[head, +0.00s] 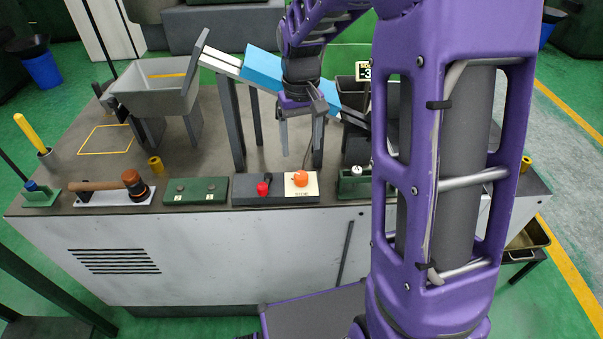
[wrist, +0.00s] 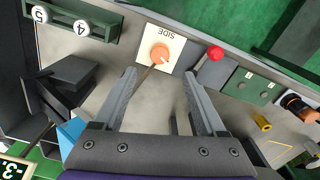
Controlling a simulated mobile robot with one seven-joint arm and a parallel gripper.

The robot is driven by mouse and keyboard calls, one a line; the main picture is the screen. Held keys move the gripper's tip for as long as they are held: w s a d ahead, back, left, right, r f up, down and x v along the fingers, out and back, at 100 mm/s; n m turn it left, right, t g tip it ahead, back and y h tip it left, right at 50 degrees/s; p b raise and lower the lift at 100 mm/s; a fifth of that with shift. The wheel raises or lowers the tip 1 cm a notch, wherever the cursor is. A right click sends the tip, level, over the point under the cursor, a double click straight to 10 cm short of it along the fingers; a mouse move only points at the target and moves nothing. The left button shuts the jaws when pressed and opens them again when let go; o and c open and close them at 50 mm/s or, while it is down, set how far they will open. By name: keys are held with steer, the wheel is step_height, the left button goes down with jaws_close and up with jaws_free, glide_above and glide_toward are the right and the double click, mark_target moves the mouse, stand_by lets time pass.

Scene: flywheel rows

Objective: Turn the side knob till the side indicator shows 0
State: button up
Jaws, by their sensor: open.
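The side knob (head: 300,179) is a round orange knob on a white plate marked SIDE, at the front edge of the grey machine top. In the wrist view the knob (wrist: 160,53) has a pale pointer mark and lies just beyond the fingertips, between their lines. My gripper (head: 301,148) is open, fingers down, empty, above and behind the knob, apart from it. Its two fingers also show in the wrist view (wrist: 160,76). A small display (head: 364,71) reads -3, partly hidden by my arm. It also shows, cut off, in the wrist view (wrist: 14,171).
A red knob (head: 263,188) sits just left of the plate. A green two-button box (head: 196,191) and a wooden-handled hammer (head: 131,184) lie further left. A blue sloping chute (head: 262,68) stands behind. A green box with number dials (wrist: 62,22) sits right of the knob.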

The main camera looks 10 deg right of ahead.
mark_target(301, 175)
step_height(301, 175, down, 10)
steer(key=shift+r+b, duration=0.2)
steer(key=shift+b, duration=0.3)
jaws_close()
